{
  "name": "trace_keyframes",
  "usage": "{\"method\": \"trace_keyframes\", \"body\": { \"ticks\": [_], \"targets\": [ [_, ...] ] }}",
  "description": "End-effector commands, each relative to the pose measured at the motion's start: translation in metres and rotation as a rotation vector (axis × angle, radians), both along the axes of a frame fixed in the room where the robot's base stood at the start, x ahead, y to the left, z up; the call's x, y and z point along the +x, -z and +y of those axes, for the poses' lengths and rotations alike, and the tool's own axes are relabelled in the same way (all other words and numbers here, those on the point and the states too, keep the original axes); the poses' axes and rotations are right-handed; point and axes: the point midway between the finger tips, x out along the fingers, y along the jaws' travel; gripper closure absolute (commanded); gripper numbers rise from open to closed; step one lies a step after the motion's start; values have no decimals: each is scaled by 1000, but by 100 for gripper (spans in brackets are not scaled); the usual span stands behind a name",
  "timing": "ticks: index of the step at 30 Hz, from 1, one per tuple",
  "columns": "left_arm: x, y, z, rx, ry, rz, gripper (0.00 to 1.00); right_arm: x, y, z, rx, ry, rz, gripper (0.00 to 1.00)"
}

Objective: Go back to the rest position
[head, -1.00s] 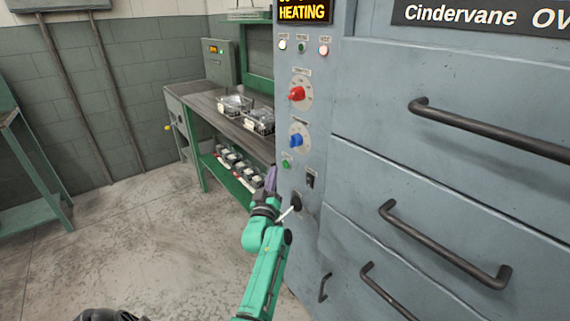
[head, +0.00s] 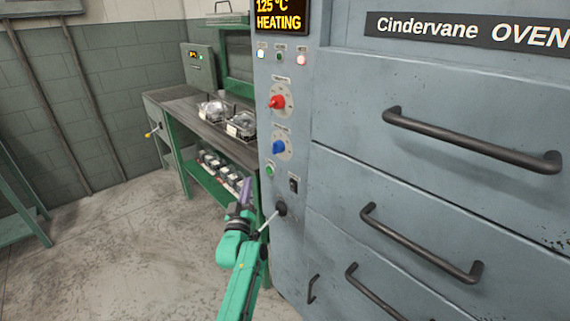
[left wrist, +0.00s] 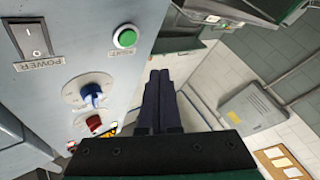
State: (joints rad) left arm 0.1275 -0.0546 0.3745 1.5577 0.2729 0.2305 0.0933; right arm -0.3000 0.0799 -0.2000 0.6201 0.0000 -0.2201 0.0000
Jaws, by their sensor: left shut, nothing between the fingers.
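My left gripper (head: 245,192) is shut and empty, with its dark purple fingers together and pointing up. It is in front of the grey-blue oven (head: 345,115), just left of its control panel and apart from it. In the left wrist view its closed fingers (left wrist: 158,100) have nothing between them. A pale lever (head: 269,222) runs from a black pivot on the panel towards my left wrist; I cannot tell if they touch. My right gripper is not in view.
The panel carries a red knob (head: 277,102), a blue knob (head: 279,147), a green button (head: 270,170) and a power switch (head: 294,185). Its display (head: 281,15) reads 125 °C HEATING. A green workbench (head: 205,119) with trays stands behind.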

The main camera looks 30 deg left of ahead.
Motion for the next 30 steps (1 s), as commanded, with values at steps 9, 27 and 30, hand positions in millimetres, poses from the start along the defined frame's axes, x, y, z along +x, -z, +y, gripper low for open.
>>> {"method": "trace_keyframes", "body": {
  "ticks": [9,27,30],
  "targets": [
    [3,14,-21,31,79,130,100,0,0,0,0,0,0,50],
    [-179,149,-193,253,624,1381,100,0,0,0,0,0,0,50],
    [-213,152,-201,265,663,1499,100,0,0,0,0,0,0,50]
  ]
}}
